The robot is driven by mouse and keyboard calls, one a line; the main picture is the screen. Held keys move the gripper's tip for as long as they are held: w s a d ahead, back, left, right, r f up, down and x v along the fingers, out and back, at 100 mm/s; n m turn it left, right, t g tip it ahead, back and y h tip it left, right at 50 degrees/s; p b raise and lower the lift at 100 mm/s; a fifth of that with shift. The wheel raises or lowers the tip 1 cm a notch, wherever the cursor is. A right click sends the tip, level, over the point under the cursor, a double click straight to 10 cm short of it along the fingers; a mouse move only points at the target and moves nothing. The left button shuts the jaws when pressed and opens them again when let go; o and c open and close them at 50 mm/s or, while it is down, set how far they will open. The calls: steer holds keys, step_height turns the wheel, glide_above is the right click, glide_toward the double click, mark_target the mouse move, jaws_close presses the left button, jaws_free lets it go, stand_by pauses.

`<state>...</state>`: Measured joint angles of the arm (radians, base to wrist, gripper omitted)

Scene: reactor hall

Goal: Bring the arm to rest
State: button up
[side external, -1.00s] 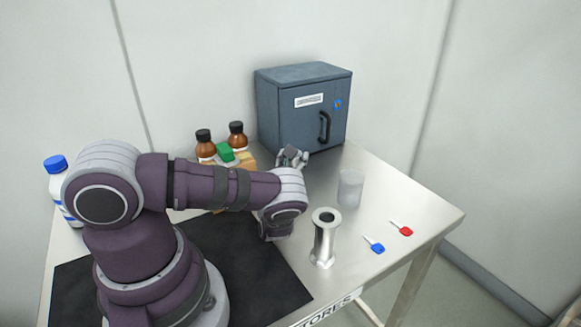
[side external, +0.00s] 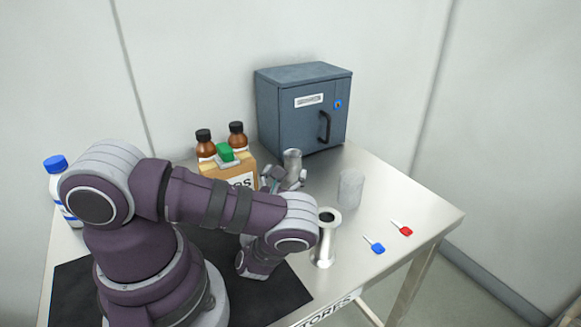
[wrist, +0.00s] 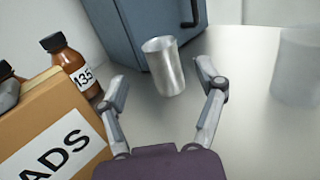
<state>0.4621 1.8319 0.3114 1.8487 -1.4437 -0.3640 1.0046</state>
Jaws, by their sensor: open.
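My gripper (side external: 283,181) is open and empty, low over the middle of the steel table. It also shows in the wrist view (wrist: 161,88), with its two fingers spread wide. A metal cup (side external: 292,158) stands upright just beyond the fingertips. In the wrist view the cup (wrist: 164,67) appears between and ahead of the fingertips, with a gap on either side. My arm is bent at the elbow, with the wrist low over the table.
A cardboard box (side external: 214,170) and brown bottles (side external: 237,137) stand left of the gripper. A blue-grey cabinet (side external: 290,115) is behind. A clear beaker (side external: 350,188), flanged metal pipe (side external: 324,243), blue key (side external: 377,248) and red key (side external: 402,229) are to the right. A white bottle (side external: 57,188) stands far left.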

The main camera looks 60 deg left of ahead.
steer(key=shift+r+n, duration=0.25)
steer(key=shift+n, duration=0.25)
steer(key=s+d+r+n+g+h, duration=0.3)
steer(key=s+d+r+n+h, duration=0.3)
steer(key=n, duration=0.7)
steer(key=s+d+r+n+g+h, duration=0.4)
steer(key=s+d+r+n+h, duration=0.2)
steer(key=d+r+n, duration=0.4)
steer(key=n, duration=0.3)
steer(key=shift+s+r+h, duration=0.15)
steer(key=shift+h, duration=0.25)
